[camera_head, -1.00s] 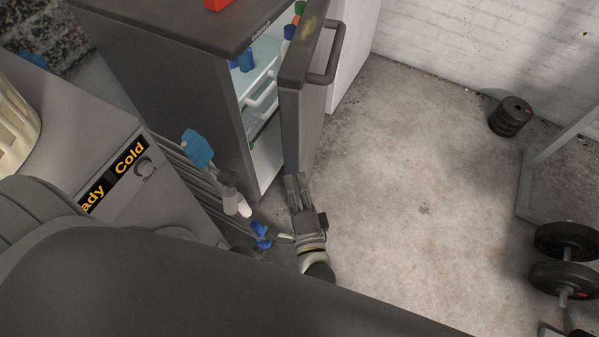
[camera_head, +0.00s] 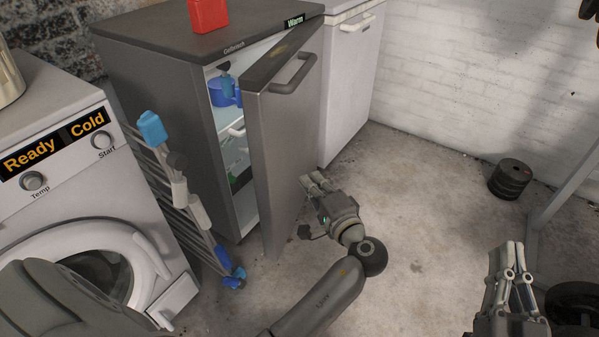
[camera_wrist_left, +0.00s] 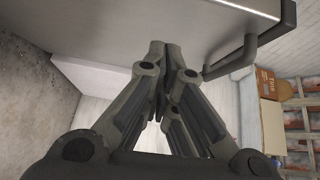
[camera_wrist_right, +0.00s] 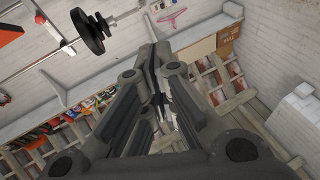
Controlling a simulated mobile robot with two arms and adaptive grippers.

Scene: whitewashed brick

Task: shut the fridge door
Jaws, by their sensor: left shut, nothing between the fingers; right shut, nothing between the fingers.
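The grey fridge (camera_head: 165,100) stands against the back wall. Its door (camera_head: 285,140) is ajar, swung out from the right side, with a gap at the left showing blue items inside. The door handle (camera_head: 294,74) is on its outer face, near the top. My left gripper (camera_head: 308,180) is shut and empty beside the lower outer face of the door; I cannot tell if it touches. In the left wrist view, its fingertips (camera_wrist_left: 160,48) are close to the door face (camera_wrist_left: 120,25), left of the handle (camera_wrist_left: 250,50). My right gripper (camera_head: 512,248) is shut and empty, far from the fridge.
A washing machine (camera_head: 75,180) and a folded rack (camera_head: 178,185) with blue parts stand left of the fridge. A white appliance (camera_head: 345,90) stands right of it. Weight plates (camera_head: 510,179) lie by the wall. The floor (camera_head: 430,180) between is clear. A red canister (camera_head: 207,15) sits on the fridge.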

